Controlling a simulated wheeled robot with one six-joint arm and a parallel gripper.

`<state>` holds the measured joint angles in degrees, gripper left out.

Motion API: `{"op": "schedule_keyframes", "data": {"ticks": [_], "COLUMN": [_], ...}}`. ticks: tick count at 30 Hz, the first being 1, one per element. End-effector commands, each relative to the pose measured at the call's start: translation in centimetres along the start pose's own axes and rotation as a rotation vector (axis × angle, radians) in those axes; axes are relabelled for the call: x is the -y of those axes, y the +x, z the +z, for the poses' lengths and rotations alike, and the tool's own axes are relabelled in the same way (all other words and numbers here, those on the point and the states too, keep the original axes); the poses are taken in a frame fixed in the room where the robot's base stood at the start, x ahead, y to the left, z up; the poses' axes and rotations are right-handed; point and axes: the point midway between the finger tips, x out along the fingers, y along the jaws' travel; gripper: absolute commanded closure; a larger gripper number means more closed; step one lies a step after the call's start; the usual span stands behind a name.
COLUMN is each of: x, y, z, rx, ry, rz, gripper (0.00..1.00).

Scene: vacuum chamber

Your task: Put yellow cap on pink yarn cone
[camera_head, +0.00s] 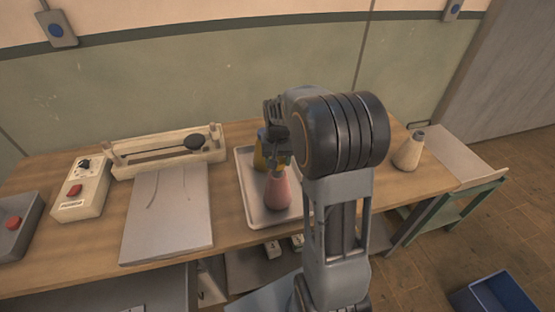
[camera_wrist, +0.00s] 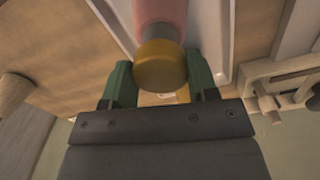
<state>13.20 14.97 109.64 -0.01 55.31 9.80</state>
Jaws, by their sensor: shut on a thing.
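The pink yarn cone (camera_head: 277,192) stands upright on the pale tray (camera_head: 254,205), close below my gripper (camera_head: 282,158). In the wrist view the pink cone (camera_wrist: 160,12) shows at the top, with a greyish neck. The yellow cap (camera_wrist: 160,62) is between the green fingers of my gripper (camera_wrist: 161,85), which is shut on it. The cap overlaps the end of the cone's neck in this view. I cannot tell whether it rests on the neck or is just above it. In the head view my gripper and wrist hide the cap.
A yellow object (camera_head: 261,152) stands on the tray behind the pink cone. A cream cone (camera_head: 409,152) stands at the table's right end.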

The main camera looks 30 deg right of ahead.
Motion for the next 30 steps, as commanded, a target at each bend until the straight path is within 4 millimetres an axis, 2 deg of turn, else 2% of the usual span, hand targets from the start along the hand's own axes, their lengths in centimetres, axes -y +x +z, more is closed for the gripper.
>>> {"op": "schedule_keyframes", "data": {"ticks": [11, 30], "x": [0.0, 0.0], "y": [0.4, 3.0], "z": [0.0, 0.0], "rx": [0.0, 0.0], "ry": [0.0, 0.0], "rz": [0.0, 0.0], "gripper": [0.69, 0.69]}}
